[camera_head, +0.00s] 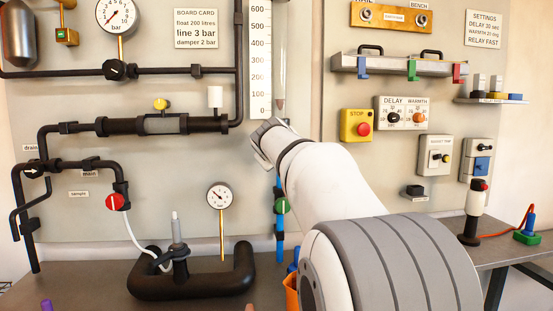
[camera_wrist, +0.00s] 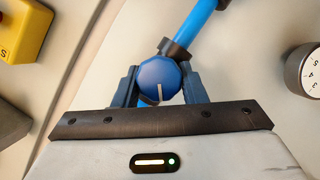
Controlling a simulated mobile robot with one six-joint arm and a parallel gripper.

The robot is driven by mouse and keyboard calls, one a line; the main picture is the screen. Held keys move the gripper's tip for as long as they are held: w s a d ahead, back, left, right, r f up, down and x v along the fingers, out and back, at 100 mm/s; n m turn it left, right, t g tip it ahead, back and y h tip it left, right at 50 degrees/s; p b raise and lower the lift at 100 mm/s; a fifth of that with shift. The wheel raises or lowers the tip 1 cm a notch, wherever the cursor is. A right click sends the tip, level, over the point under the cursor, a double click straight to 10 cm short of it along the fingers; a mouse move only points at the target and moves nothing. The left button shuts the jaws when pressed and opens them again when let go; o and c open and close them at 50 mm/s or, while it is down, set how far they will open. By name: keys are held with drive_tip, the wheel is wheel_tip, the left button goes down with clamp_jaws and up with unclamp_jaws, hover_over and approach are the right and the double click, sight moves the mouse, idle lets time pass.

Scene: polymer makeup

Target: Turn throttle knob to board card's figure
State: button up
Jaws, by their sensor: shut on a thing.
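In the wrist view my gripper (camera_wrist: 160,88) has its two dark fingers on either side of a blue faceted knob (camera_wrist: 158,76) with a white pointer line, mounted on a blue pipe (camera_wrist: 208,18). The pointer line runs nearly straight down in the picture. The gripper is shut on this knob. The board card (camera_head: 201,28) at the top reads float 260 litres, line 3 bar, damper 2 bar.
A round bar gauge (camera_head: 119,14) is at upper left; a smaller gauge (camera_head: 220,197) stands on a brass stem below. A green knob (camera_head: 281,206) sits on the blue pipe left of my arm. The wrist view shows a numbered dial (camera_wrist: 303,70) at right.

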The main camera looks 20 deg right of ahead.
drive_tip(key=shift+f, duration=0.15)
drive_tip(key=o, duration=1)
drive_tip(key=shift+c, duration=0.2)
drive_tip(key=v, duration=0.8)
drive_tip(key=shift+w, duration=0.1)
